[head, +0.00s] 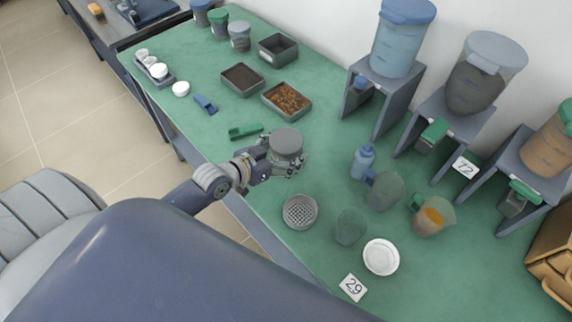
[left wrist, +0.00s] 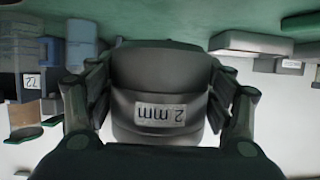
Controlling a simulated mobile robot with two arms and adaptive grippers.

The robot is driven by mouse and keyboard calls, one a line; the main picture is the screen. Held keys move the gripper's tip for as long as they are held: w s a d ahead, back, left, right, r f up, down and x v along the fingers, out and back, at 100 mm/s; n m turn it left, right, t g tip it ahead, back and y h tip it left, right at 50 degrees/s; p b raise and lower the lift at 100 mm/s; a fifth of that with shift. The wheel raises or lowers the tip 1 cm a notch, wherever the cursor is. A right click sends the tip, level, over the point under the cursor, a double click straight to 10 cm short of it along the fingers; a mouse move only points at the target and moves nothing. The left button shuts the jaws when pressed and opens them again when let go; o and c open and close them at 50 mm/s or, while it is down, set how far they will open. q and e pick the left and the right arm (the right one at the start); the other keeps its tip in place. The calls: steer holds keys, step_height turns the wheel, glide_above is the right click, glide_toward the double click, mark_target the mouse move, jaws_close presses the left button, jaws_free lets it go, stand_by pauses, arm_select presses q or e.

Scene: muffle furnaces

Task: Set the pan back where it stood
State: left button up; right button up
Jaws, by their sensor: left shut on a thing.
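My left gripper (head: 284,160) is shut on a round grey vessel (head: 286,141) and holds it over the green bench. In the left wrist view, which is upside down, the vessel (left wrist: 160,80) sits between both fingers and bears a "2 mm" label. A rim line crosses it; I cannot tell whether it is one piece or a stacked sieve and pan. A round mesh-bottomed sieve (head: 299,212) stands on the bench, in front of the gripper. My right gripper is out of view.
Rectangular trays (head: 286,100) stand behind the gripper, and a green scoop (head: 245,131) lies near it. Dispensers on stands (head: 447,117) line the wall.

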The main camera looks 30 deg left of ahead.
arm_select(q)
steer(key=shift+f, duration=2.8)
steer(key=shift+f, duration=0.1)
steer(key=o, duration=1.4)
steer(key=shift+f, duration=0.1)
steer(key=shift+s+r, duration=0.1)
steer(key=shift+r, duration=0.1)
steer(key=v, duration=1.1)
steer(key=shift+s+a+r+b, duration=0.1)
steer(key=shift+s+a+b, duration=0.05)
steer(key=shift+s+b, duration=0.25)
